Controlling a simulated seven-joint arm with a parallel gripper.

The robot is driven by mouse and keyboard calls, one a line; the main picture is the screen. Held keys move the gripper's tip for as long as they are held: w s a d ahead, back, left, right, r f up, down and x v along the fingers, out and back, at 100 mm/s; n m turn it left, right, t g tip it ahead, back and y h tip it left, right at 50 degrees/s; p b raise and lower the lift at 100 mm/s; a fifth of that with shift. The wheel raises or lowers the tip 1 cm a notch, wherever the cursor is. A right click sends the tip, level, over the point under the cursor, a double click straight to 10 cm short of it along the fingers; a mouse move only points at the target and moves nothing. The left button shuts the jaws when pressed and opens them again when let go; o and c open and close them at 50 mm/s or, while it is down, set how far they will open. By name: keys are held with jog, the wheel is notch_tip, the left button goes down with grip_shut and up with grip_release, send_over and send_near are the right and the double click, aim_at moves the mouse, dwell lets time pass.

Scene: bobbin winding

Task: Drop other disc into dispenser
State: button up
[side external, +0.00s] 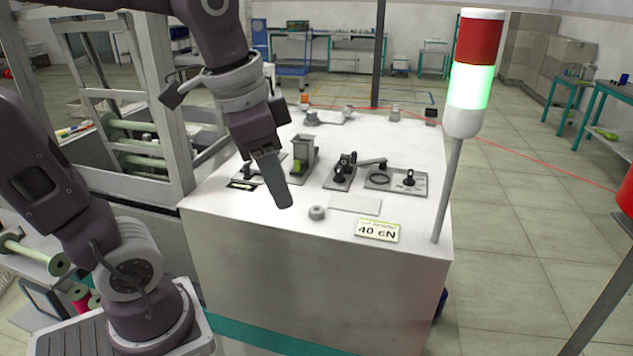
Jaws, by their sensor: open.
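A small grey round piece (317,212), possibly the disc, sits on the white table top near its front edge. A grey upright holder (303,152) with a yellow-green part low on its front stands further back on a grey base; it may be the dispenser. My gripper (284,203) points down, a little left of the small round piece and apart from it in the picture. It is open, seen edge-on, so its fingers overlap and the space between them is hidden. I see nothing held.
A plate with black clamps (340,178) and a plate with a dark ring (397,181) lie right of the holder. A blank plate (355,204) and a "40 cN" sign (377,231) lie near the front. A signal tower (472,90), lit green, rises at the right edge.

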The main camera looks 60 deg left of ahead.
aim_at(317, 209)
jog(key=w+a+f+m+g, duration=0.1)
jog(key=w+a, duration=0.1)
jog(key=w, duration=0.1)
jog(key=w+a+f+m+g, duration=0.1)
jog(key=w+m, duration=0.1)
jog(key=w, duration=0.2)
jog(key=w+a+f+m+g, duration=0.1)
jog(key=w+a+m, duration=0.1)
jog(key=w, duration=0.1)
jog(key=shift+w+a, duration=0.25)
jog(key=shift+a, duration=0.1)
jog(key=shift+f, duration=3.6)
jog(key=c, duration=0.8)
jog(key=shift+r, duration=2.55)
jog(key=shift+c, duration=0.2)
